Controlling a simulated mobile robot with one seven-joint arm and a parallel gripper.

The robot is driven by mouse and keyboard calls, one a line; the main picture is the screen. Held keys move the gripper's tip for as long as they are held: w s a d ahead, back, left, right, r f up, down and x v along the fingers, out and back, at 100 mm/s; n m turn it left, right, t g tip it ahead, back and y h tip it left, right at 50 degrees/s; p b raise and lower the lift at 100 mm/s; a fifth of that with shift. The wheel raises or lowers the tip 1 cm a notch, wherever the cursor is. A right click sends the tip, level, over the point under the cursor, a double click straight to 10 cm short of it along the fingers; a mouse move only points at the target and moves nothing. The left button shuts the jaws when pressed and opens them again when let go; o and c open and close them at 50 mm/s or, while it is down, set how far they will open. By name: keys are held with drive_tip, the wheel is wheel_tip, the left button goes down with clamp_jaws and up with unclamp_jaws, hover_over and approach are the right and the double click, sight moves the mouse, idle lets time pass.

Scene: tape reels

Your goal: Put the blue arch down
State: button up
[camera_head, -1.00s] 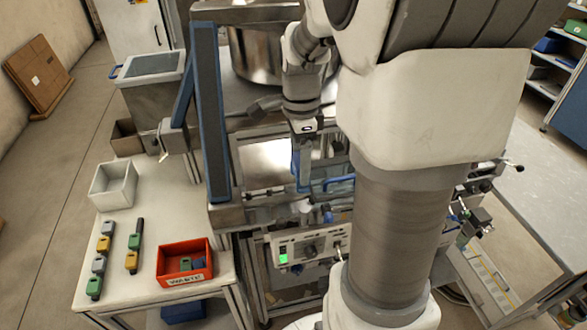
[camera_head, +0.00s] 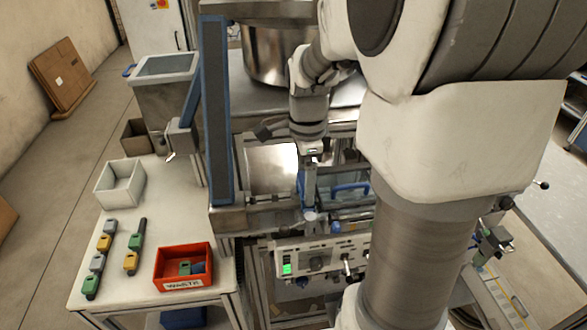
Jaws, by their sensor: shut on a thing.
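My gripper (camera_head: 310,205) points down over the machine, at the right of the tall blue-edged post. It is shut on a narrow upright blue piece, which I take to be the blue arch (camera_head: 300,184). Only a strip of it shows at the left of the fingers; the rest is hidden. I cannot tell whether its lower end touches the machine. A separate blue curved handle (camera_head: 350,187) shows on the machine just right of the gripper.
The tall blue-edged post (camera_head: 216,110) stands close left of my gripper. A control panel (camera_head: 315,260) with a green light is below. The table at left carries a red waste bin (camera_head: 183,283), a white bin (camera_head: 120,185) and several coloured blocks (camera_head: 104,242).

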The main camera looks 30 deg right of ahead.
drive_tip(key=shift+f, duration=0.5)
drive_tip(key=o, duration=1.2)
drive_tip(key=shift+o, duration=0.2)
